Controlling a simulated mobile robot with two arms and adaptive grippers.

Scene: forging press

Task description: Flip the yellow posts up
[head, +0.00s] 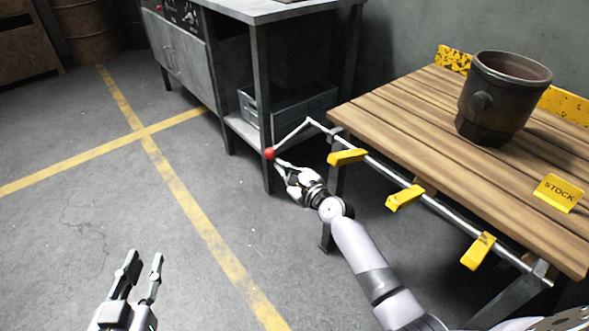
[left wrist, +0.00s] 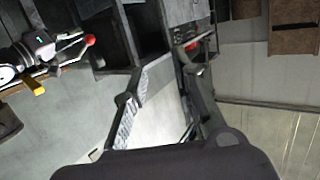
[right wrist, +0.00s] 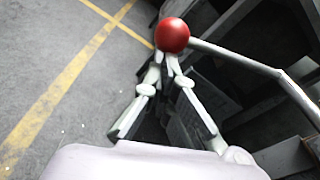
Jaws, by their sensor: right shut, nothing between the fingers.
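Three yellow posts sit on a grey rod (head: 375,163) along the table's front edge: the left one (head: 347,157), the middle one (head: 404,197) and the right one (head: 478,250). They stick out from the rod toward the floor side, not upright. The rod's left end bends into a crank with a red ball knob (head: 269,153), also in the right wrist view (right wrist: 172,35). My right gripper (head: 279,170) is shut and empty, its tips just below the ball; contact is unclear. My left gripper (head: 145,260) is open and empty over the floor.
The wooden table (head: 395,105) holds a rusty metal pot (head: 500,100) and a yellow STOCK sign (head: 558,193). A grey workbench (head: 259,110) stands behind the knob, with a metal bin (head: 290,108) on its shelf. The floor at left is clear.

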